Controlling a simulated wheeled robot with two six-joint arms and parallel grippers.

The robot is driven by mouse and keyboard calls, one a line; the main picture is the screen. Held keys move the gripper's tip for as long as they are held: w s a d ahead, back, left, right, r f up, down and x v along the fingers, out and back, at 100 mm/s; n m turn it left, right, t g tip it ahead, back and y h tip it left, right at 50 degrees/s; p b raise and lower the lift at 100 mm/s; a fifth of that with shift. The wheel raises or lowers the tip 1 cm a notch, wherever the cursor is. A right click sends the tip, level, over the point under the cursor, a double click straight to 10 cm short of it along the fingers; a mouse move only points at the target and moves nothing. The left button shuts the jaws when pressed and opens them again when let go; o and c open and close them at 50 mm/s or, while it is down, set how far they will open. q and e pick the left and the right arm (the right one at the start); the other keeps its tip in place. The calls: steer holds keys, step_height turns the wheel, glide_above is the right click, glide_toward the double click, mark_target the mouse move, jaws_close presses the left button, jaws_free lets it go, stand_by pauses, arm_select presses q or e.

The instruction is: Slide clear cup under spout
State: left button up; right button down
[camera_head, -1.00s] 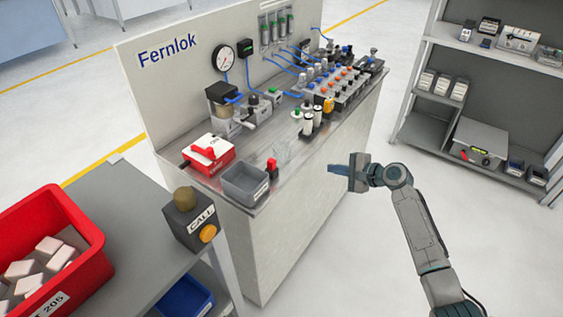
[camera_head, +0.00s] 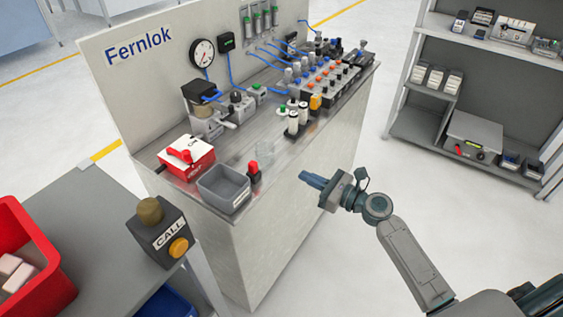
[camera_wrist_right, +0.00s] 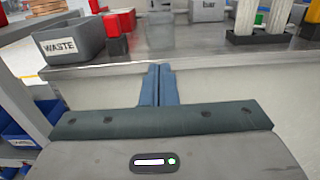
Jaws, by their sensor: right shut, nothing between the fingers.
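A faint, see-through clear cup (camera_head: 266,154) stands near the front edge of the steel bench top (camera_head: 232,150). It also seems to show in the right wrist view (camera_wrist_right: 158,32), just beyond the fingertips, though its outline is hard to make out. A unit with a lever-like spout (camera_head: 227,122) stands behind it, by a black-topped bowl; its outlet is too small to tell. My right gripper (camera_head: 308,180) is shut and empty, in front of the bench and apart from the cup. Its fingers (camera_wrist_right: 159,70) point at the bench edge. My left gripper is out of view.
A call box (camera_head: 160,233) sits on the nearer table.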

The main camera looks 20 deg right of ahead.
mark_target(273, 161)
steer(key=p+x, duration=0.2)
steer(key=x, duration=0.6)
steer(key=shift+w+a, duration=0.25)
steer(key=shift+w, duration=0.1)
steer(key=shift+x, duration=1.9)
steer(key=shift+f, duration=0.1)
steer(key=shift+s+d, duration=0.1)
steer(key=shift+s, duration=0.05)
